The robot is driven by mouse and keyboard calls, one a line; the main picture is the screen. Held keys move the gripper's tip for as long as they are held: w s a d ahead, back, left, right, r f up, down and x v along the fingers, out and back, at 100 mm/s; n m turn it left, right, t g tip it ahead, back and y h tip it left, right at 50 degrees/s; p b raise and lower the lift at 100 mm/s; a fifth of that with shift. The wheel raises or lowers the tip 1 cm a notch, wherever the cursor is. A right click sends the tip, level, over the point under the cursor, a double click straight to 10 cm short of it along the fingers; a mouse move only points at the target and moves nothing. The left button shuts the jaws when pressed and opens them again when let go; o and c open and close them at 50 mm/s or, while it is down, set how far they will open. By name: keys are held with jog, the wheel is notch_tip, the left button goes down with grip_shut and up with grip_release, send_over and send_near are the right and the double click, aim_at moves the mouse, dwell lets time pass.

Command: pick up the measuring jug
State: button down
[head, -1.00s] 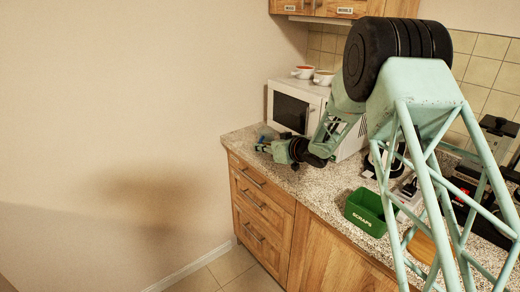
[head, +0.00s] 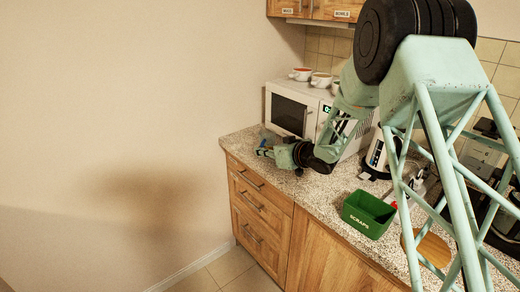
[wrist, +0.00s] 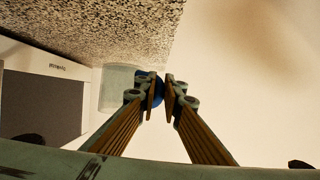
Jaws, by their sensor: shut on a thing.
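The measuring jug (wrist: 118,88) is a clear, pale vessel in the wrist view, with a blue part, seemingly its handle (wrist: 159,92), between my fingertips. My gripper (wrist: 160,97) is shut on that blue part, with one finger on each side. In the head view my gripper (head: 263,151) is low over the left end of the counter, in front of the microwave. There the jug is small and mostly lost behind the gripper. I cannot tell whether its base touches the counter.
The white microwave (head: 325,105) stands close behind my gripper, with bowls (head: 301,74) on top. A green scraps bin (head: 368,213) is on the speckled counter (head: 318,187) to the right. A plain wall (head: 120,120) is on the left. Wooden drawers (head: 260,205) are below.

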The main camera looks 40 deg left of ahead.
jog(key=s+d+r+p, duration=0.1)
jog(key=s+d, duration=0.5)
jog(key=d, duration=0.2)
jog(key=shift+d, duration=0.25)
dwell(0.6)
